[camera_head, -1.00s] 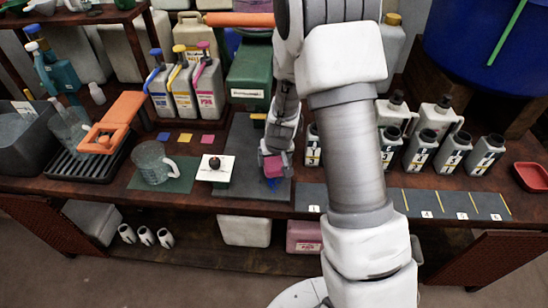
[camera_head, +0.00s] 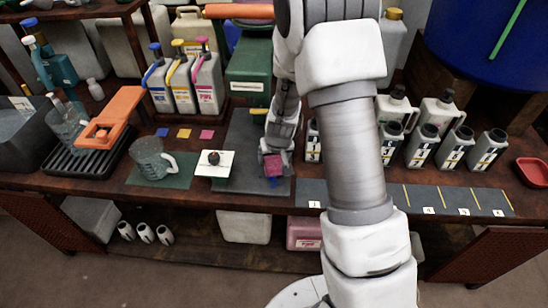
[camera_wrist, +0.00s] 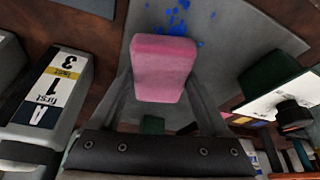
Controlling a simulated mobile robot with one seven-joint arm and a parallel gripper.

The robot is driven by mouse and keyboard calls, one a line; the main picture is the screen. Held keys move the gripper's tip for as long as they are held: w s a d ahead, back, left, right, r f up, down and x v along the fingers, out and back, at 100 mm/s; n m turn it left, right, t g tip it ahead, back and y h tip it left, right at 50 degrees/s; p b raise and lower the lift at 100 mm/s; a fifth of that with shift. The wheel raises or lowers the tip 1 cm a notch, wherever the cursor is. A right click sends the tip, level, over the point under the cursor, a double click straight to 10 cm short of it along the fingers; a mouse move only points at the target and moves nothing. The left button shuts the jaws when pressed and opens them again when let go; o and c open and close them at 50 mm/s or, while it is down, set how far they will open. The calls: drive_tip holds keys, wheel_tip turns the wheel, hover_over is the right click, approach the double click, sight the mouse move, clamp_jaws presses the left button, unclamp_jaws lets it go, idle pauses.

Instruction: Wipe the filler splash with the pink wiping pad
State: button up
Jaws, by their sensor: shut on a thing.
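The pink wiping pad (camera_head: 273,164) is held between the fingers of my gripper (camera_head: 272,152), low over the grey mat (camera_head: 247,140). In the wrist view the pad (camera_wrist: 163,66) fills the space between the two fingers of my gripper (camera_wrist: 166,88). The filler splash is a set of blue spots (camera_wrist: 180,20) on the mat, just beyond the pad. In the head view a blue patch (camera_head: 271,182) shows just below the pad, partly hidden. I cannot tell whether the pad touches the mat.
A white card with a dark knob (camera_head: 213,163) lies left of the mat, with a clear measuring jug (camera_head: 150,158) further left. Labelled bottles (camera_head: 422,146) stand to the right of my arm. A red tray (camera_head: 532,171) is at the far right.

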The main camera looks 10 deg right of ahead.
sight(273, 171)
drive_tip(key=shift+f+b, duration=0.75)
drive_tip(key=shift+f, duration=0.2)
drive_tip(key=shift+r, duration=0.1)
drive_tip(key=shift+s+a+b, duration=0.1)
drive_tip(key=shift+s+a, duration=0.1)
drive_tip(key=shift+s, duration=0.45)
drive_tip(key=shift+s+a+b, duration=0.1)
drive_tip(key=shift+s+a, duration=0.15)
drive_tip(key=shift+s, duration=0.35)
drive_tip(key=shift+s+a+b, duration=0.1)
drive_tip(key=shift+s+a, duration=0.1)
drive_tip(key=shift+s, duration=0.45)
drive_tip(key=shift+s+a+b, duration=0.2)
drive_tip(key=shift+s+a, duration=0.1)
drive_tip(key=shift+s, duration=0.7)
drive_tip(key=shift+s+a+b, duration=0.2)
drive_tip(key=shift+s+a, duration=0.1)
drive_tip(key=shift+s, duration=0.65)
drive_tip(key=shift+w+d, duration=0.4)
drive_tip(key=shift+w, duration=0.9)
drive_tip(key=shift+w+d, duration=0.45)
drive_tip(key=shift+w, duration=0.8)
drive_tip(key=shift+w+d, duration=0.4)
drive_tip(key=shift+w, duration=0.9)
drive_tip(key=shift+r+p, duration=2.3)
drive_tip(key=shift+r, duration=0.7)
drive_tip(key=shift+r, duration=0.1)
